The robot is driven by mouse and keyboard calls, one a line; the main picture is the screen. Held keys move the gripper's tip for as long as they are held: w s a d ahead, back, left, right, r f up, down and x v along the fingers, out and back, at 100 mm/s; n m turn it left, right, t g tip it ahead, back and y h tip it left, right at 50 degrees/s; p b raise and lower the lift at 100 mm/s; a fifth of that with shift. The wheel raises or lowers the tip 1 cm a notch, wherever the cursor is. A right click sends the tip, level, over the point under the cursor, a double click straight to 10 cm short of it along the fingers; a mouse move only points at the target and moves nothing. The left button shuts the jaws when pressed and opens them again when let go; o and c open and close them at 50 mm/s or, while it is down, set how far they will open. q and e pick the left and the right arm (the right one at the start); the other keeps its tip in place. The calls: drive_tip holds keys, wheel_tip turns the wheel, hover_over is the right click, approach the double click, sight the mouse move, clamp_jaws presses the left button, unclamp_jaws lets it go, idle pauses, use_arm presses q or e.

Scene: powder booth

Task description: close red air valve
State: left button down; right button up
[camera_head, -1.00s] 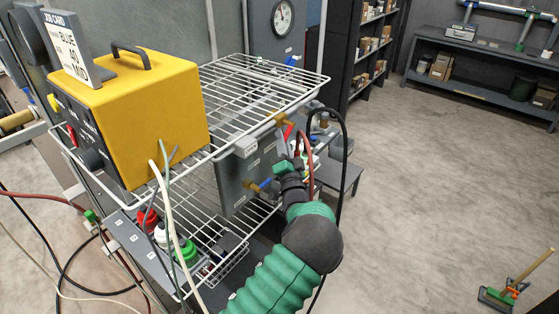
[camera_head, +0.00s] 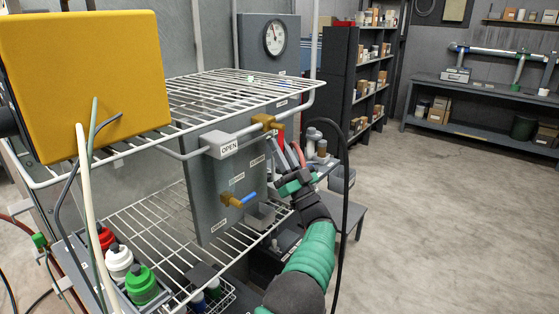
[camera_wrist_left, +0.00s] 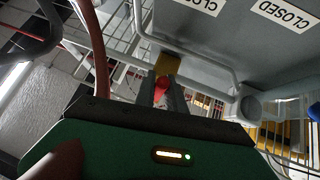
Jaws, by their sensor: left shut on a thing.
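The red air valve is a brass body (camera_head: 266,122) on the grey pipe at the rack's front edge, with a red handle (camera_head: 280,137) angled down from it. My left gripper (camera_head: 284,160) reaches up from below to this handle. In the left wrist view the red handle (camera_wrist_left: 163,84) lies between the fingertips (camera_wrist_left: 163,92), just below the brass body (camera_wrist_left: 165,65). The gripper is shut on the handle, and its fingers hide part of it. My right gripper is not in view.
A second brass valve with a blue handle (camera_head: 248,197) sits lower on the grey panel (camera_head: 212,205). A black hose (camera_head: 345,190) loops close to my arm. The yellow box (camera_head: 85,85) stands on the wire rack (camera_head: 200,95). The floor at right is clear.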

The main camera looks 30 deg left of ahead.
use_arm(q)
drive_tip(key=shift+w+d+n+g+y, duration=0.2)
drive_tip(key=shift+n+g+y, duration=0.1)
drive_tip(key=shift+n+g, duration=0.15)
drive_tip(key=shift+r+n+b, duration=0.1)
drive_tip(key=shift+n+b, duration=0.25)
drive_tip(key=c, duration=1.7)
unclamp_jaws()
drive_tip(key=o, duration=0.3)
drive_tip(key=shift+d, duration=0.25)
drive_tip(key=shift+d+f, duration=0.1)
drive_tip(key=shift+f, duration=0.3)
drive_tip(key=v, duration=1.6)
drive_tip(key=shift+d, duration=0.2)
